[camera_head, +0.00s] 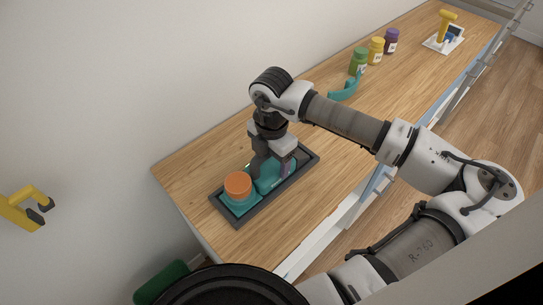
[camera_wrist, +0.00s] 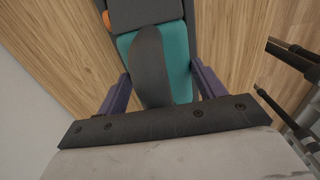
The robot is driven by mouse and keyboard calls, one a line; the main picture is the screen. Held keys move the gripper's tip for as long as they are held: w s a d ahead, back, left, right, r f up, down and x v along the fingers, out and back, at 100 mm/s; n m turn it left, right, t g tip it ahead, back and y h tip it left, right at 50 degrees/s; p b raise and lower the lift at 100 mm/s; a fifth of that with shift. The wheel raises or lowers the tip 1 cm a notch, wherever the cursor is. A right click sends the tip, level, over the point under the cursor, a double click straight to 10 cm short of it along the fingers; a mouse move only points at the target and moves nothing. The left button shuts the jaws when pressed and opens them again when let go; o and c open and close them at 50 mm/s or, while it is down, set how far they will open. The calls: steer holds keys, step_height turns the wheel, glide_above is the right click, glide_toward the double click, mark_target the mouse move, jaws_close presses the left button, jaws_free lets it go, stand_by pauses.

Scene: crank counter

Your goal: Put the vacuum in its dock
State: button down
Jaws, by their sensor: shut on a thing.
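The vacuum has a teal body with an orange round part (camera_head: 238,186) at its near left end. In the wrist view its teal body (camera_wrist: 181,60) shows with a dark grey handle (camera_wrist: 150,65) along the middle. It lies within the outline of a dark grey rectangular tray (camera_head: 237,222), which looks like the dock, at the near end of the counter. I cannot tell whether it rests fully on the tray floor. My gripper (camera_head: 277,166) points down over the vacuum and is shut on it. Its purple fingers (camera_wrist: 160,92) stand at both sides of the body.
A teal curved piece (camera_head: 344,90) lies farther along the wooden counter (camera_head: 330,130). Green (camera_head: 358,61), yellow (camera_head: 376,50) and purple (camera_head: 391,41) jars stand behind it. A yellow tool (camera_head: 446,25) stands at the far end. A yellow fixture (camera_head: 24,209) is on the wall.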

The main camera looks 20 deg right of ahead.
steer(key=shift+c, duration=1)
jaws_free()
step_height(320, 180, up, 12)
steer(key=shift+r+b, duration=0.1)
steer(key=shift+b, duration=0.9)
